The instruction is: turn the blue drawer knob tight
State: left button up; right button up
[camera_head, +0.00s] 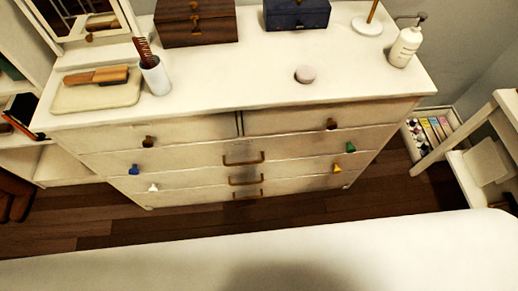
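The blue drawer knob (134,169) sits at the left end of a lower drawer front on the white dresser (215,160). It looks small, and I cannot tell whether it is loose or tight. A white knob (153,188) is below and to its right, and a dark brown knob (148,141) is above it. On the right side are another dark knob (332,124), a green knob (350,147) and a yellow knob (337,168). Neither of my grippers shows in the head view.
A white bed surface (250,245) fills the foreground, with a strip of dark wooden floor (70,238) before the dresser. Boxes, a cup with a comb, a brush on a tray and a bottle (405,46) stand on top. A white chair (480,165) is at right.

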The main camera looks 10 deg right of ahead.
aim_at(134, 171)
jog(key=u, duration=1.25)
jog(key=z, duration=0.4)
jog(key=i+j+z, duration=0.1)
jog(key=j+z, duration=0.3)
jog(key=j, duration=0.25)
jog(key=j+z, duration=0.4)
jog(key=j, duration=0.3)
